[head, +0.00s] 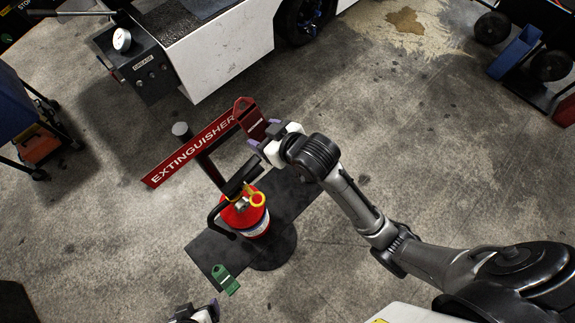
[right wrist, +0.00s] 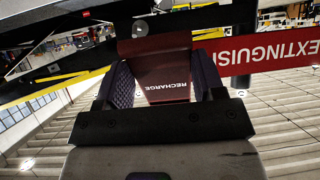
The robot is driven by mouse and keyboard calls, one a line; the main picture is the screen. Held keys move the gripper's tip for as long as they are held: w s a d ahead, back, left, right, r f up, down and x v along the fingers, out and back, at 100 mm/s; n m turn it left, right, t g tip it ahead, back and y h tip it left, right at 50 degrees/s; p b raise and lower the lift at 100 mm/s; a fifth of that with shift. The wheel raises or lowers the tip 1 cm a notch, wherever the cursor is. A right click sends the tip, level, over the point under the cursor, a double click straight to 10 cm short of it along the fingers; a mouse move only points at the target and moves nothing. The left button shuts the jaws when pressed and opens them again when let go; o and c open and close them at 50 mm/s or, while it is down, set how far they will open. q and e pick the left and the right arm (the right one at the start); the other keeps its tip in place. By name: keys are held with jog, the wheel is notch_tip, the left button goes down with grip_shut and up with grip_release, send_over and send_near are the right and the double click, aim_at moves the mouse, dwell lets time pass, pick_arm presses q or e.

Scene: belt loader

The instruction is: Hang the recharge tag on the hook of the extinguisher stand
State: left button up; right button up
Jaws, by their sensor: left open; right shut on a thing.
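The red recharge tag (head: 247,115) is held in my right gripper (head: 268,141), which is shut on it. In the right wrist view the tag (right wrist: 167,86) sits between the purple finger pads, its RECHARGE lettering upside down. The tag is near the right end of the stand's red EXTINGUISHER sign (head: 190,150); I cannot tell if they touch. The stand's dark post (right wrist: 243,45) shows beside the tag in the right wrist view. I cannot make out the hook clearly. My left gripper (head: 198,313) is open at the bottom edge, partly cut off.
A red fire extinguisher (head: 238,214) with a black hose and yellow ring stands below the sign. A green tag (head: 225,280) lies at the dark mat's (head: 208,259) lower end. A white machine (head: 225,55) stands behind. Open concrete floor lies to the right.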

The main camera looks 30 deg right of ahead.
jog(key=s+d+f+t+b, duration=0.1)
jog(key=s+d+f+t, duration=0.15)
jog(key=f, duration=0.35)
jog(key=s+d+f+t+b, duration=0.1)
jog(key=s+f+t, duration=0.1)
jog(key=f+t, duration=0.35)
pick_arm(q)
notch_tip(320, 180, down, 7)
jog(key=b, duration=0.3)
jog(key=shift+a+b, duration=0.15)
jog(key=shift+b, duration=0.25)
pick_arm(e)
jog(key=w+a+f+g, duration=0.1)
jog(key=w+a+f, duration=0.1)
jog(key=w, duration=0.7)
jog(key=shift+w+a+f+m+g+y, duration=0.2)
jog(key=shift+w+a+m+g+y, duration=0.1)
jog(key=shift+w+m+y, duration=0.1)
pick_arm(q)
jog(key=shift+a, duration=0.2)
pick_arm(e)
jog(key=shift+f, duration=0.1)
jog(key=o, duration=0.7)
jog(key=shift+o, duration=1.4)
jog(key=shift+d, duration=0.1)
pick_arm(q)
jog(key=shift+d, duration=0.35)
